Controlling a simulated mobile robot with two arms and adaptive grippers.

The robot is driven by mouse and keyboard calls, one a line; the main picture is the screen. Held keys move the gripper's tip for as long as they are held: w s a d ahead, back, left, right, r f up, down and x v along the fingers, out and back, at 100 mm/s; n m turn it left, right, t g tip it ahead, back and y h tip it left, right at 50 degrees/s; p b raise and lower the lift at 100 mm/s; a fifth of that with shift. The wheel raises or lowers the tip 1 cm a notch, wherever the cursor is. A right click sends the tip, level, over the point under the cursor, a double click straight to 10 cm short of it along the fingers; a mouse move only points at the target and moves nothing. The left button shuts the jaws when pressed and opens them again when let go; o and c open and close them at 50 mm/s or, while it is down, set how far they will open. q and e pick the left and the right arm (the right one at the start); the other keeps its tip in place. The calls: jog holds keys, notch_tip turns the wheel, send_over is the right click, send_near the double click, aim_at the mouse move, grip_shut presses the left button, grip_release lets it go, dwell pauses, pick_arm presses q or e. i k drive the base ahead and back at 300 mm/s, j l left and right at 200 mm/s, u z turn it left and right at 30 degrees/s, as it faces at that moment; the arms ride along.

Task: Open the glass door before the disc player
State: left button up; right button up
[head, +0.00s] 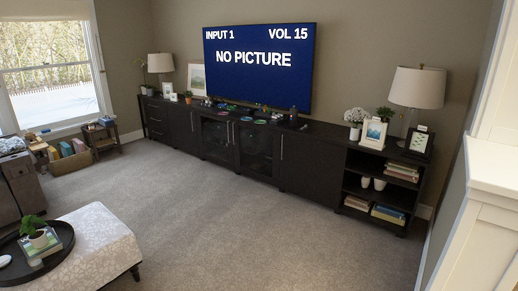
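A long dark media cabinet (310,168) stands against the far wall below the television. Two glass doors sit side by side in its middle: the left glass door (216,140) and the right glass door (257,150). Both look shut, with upright metal handles close together where they meet. The disc player cannot be made out behind the dark glass. Neither of my grippers is in view.
The wall television (259,68) reads "NO PICTURE". A patterned ottoman (95,245) with a round dark tray (62,236) stands at the lower left. Open shelves (350,185) end the cabinet at right, near a white pillar (480,220). The carpet (240,220) before the cabinet is clear.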

aim_at(229, 164)
jog(key=i, duration=2.35)
jog(key=i+l, duration=0.15)
jog(key=i, duration=2.2)
jog(key=i+l+u, duration=0.2)
jog(key=i, duration=0.65)
jog(key=i+j, duration=0.05)
jog(key=j, duration=0.05)
